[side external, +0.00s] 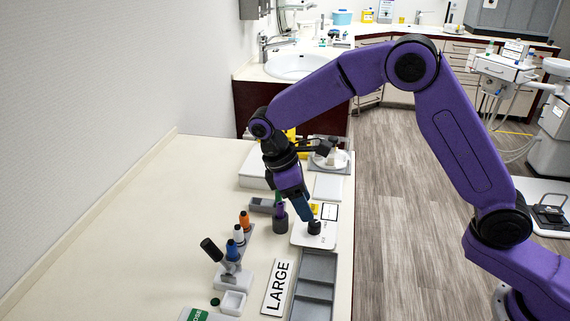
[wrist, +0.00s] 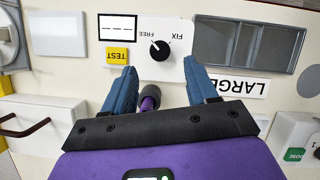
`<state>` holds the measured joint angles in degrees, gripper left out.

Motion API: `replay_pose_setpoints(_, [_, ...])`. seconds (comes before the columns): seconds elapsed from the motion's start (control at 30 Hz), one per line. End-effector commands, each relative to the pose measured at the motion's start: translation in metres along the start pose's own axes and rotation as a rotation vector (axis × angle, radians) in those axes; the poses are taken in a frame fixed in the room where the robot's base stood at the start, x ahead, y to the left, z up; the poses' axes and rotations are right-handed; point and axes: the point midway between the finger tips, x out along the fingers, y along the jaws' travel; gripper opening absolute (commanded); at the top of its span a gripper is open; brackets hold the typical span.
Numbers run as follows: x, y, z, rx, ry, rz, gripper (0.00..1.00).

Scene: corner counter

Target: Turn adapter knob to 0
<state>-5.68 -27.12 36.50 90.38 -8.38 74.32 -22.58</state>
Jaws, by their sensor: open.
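A white device (side external: 316,238) lies on the counter. In the wrist view its panel (wrist: 178,70) carries a round black knob (wrist: 160,50) between the words FREE and FIX; no 0 is legible there. The knob's white mark points to the upper left, toward FREE. A yellow TEST button (wrist: 117,56) and a display (wrist: 117,27) are beside it. My gripper (wrist: 159,68) is open, its blue fingers on either side of the knob's line, with nothing seen gripped. In the side view my gripper (side external: 308,217) is low over the device, close to the knob (side external: 314,227); contact cannot be told.
A dark cylinder with a purple part (side external: 280,222) stands just left of the device. A grey tray (side external: 316,285) and the LARGE sign (side external: 277,288) lie in front. A stand with several coloured-capped tools (side external: 234,276) is at left. The counter's far left is clear.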

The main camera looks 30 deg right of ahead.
Motion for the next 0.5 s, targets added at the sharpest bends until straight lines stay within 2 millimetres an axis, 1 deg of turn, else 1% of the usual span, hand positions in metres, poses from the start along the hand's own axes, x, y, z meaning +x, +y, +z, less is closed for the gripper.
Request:
replay_pose_setpoints(0.03, [-0.012,0.000,-0.001,0.000,0.005,0.003,0.58])
replay_pose_setpoints(0.3, [-0.068,0.000,-0.001,-0.001,0.005,0.003,0.58])
replay_pose_setpoints(0.4, [-0.085,0.000,-0.001,0.000,0.004,0.002,0.58])
replay_pose_setpoints(0.5, [-0.097,0.000,-0.001,-0.001,0.003,0.002,0.58])
